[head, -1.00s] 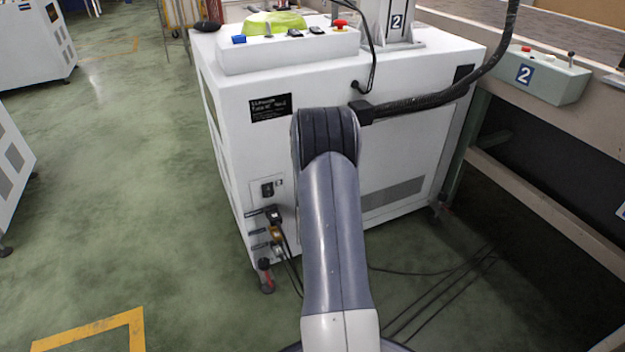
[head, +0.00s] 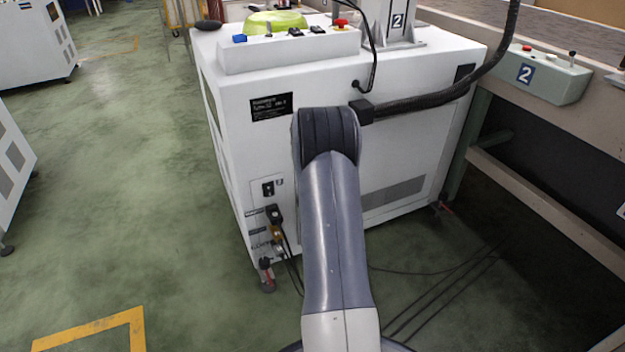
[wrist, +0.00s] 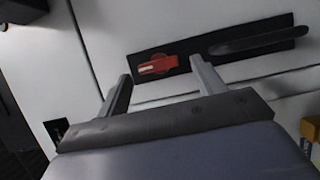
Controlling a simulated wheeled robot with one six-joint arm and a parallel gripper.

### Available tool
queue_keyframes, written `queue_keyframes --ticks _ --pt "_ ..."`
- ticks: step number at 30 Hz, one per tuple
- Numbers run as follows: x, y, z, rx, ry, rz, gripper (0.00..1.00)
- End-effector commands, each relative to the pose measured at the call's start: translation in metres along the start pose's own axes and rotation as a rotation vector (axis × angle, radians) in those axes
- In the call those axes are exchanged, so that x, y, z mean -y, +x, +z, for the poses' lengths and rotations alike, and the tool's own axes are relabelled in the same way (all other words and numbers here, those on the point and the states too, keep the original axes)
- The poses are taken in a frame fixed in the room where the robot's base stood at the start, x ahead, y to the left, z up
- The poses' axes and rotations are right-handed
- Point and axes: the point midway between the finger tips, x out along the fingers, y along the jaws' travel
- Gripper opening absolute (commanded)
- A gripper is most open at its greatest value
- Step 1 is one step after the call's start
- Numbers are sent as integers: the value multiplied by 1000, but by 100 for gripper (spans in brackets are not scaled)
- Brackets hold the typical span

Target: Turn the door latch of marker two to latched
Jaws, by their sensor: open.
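In the wrist view, a red door latch (wrist: 157,65) with a pale stripe sits on a dark plate on a white panel. Its lever lies roughly along the length of the plate. My gripper (wrist: 160,72) is open, its two fingers spread apart with nothing between them. The latch shows just beyond and between the fingertips; I cannot tell whether they touch it. In the head view, the white machine marked 2 (head: 230,130) stands ahead, partly hidden by my arm. The latch and my gripper do not show there.
A black handle (wrist: 250,40) is on the same plate, right of the latch. In the head view, a control box marked 2 (head: 530,75) sits at the right on a beige conveyor frame (head: 540,200). Cables (head: 445,285) lie on the green floor. Open floor lies left.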

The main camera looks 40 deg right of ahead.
Motion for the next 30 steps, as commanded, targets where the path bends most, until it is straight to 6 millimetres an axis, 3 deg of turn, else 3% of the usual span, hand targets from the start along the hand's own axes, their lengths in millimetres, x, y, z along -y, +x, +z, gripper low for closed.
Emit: queue_keyframes --ticks 5,19,30 --pt "-1 -13 0 0 0 -3 65" --pt "0 -96 0 -1 0 -5 65" --pt "0 -108 0 -1 0 0 65"
